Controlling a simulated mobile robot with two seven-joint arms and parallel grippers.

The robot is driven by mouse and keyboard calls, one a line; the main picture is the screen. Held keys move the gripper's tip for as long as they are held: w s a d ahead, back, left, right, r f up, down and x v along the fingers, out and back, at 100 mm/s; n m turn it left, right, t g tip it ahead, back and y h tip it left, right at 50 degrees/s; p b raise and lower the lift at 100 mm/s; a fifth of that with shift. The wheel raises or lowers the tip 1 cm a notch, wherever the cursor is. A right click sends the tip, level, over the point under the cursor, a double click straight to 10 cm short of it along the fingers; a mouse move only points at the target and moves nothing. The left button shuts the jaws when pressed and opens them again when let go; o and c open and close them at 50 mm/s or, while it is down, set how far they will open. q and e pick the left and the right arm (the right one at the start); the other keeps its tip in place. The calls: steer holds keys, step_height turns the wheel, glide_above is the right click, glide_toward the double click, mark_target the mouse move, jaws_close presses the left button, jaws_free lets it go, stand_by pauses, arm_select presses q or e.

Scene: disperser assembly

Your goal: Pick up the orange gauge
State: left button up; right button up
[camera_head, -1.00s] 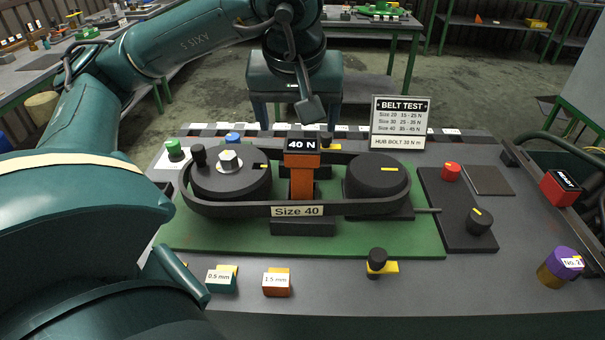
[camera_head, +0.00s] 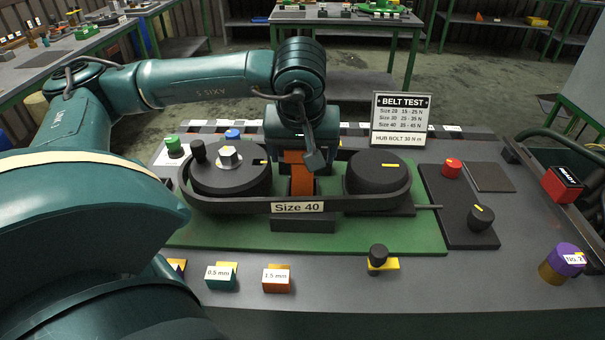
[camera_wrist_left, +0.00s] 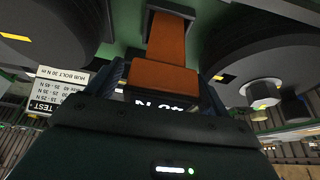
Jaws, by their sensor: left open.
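The orange gauge (camera_head: 299,182) stands upright between the two black pulleys, inside the belt loop marked Size 40 (camera_head: 297,207). My left gripper (camera_head: 297,150) is at the top of the gauge and hides its display in the head view. In the left wrist view the orange gauge (camera_wrist_left: 165,80) lies between the jaws, with its display upside down and partly hidden. The jaws are open around its top; I cannot tell whether they touch it. My right gripper is not in view.
The belt runs around the left pulley (camera_head: 230,178), with a hub bolt on top, and the right pulley (camera_head: 377,172). A belt test sign (camera_head: 399,120) stands behind. Small blocks (camera_head: 277,279) and a black knob (camera_head: 378,258) sit along the front.

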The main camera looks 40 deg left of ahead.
arm_select(q)
jaws_close()
stand_by(0.8)
steer(key=shift+r, duration=0.1)
